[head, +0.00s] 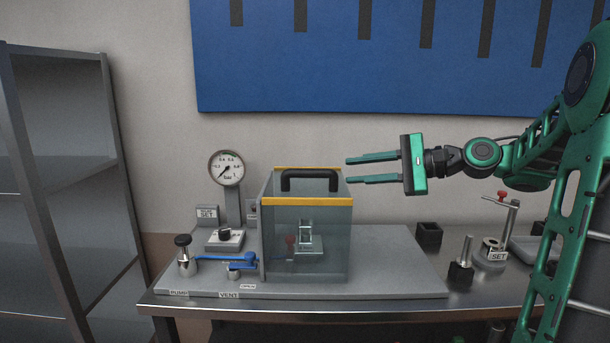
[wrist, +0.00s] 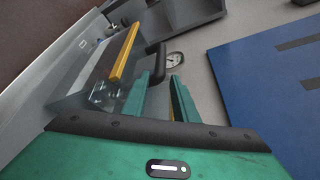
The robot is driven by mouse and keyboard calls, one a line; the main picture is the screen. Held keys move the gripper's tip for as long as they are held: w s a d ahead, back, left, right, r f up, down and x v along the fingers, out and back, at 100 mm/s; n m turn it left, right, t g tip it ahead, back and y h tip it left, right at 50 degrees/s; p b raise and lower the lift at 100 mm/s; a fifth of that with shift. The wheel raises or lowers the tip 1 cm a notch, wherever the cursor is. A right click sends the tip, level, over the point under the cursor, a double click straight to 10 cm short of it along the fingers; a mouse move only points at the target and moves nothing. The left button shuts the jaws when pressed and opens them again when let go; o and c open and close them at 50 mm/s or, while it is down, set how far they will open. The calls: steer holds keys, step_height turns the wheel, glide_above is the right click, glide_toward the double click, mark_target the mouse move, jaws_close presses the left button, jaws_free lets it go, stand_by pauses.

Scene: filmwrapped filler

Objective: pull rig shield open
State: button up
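The rig shield (head: 335,243) is a clear box with yellow edging, standing on a grey base plate on the bench. A black handle (head: 311,174) is on its top, near the front yellow edge. Through the clear wall a small metal fixture (head: 306,240) shows inside. My gripper (head: 347,170) is green, with its two fingers apart and nothing between them. It points left, at about handle height, just right of the handle in the head view. In the wrist view the handle (wrist: 156,62) shows just beyond the fingertips (wrist: 160,78). I cannot tell whether they touch.
A pressure gauge (head: 227,168), a black-knobbed valve (head: 184,254) and a blue lever (head: 226,260) stand left of the shield. A small black box (head: 429,235) and metal posts (head: 461,264) stand to the right. A shelf unit (head: 65,180) is at the far left.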

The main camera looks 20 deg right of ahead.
mark_target(315, 174)
steer(key=x, duration=1.1)
steer(key=shift+a, duration=0.15)
steer(key=shift+c, duration=0.2)
jaws_close()
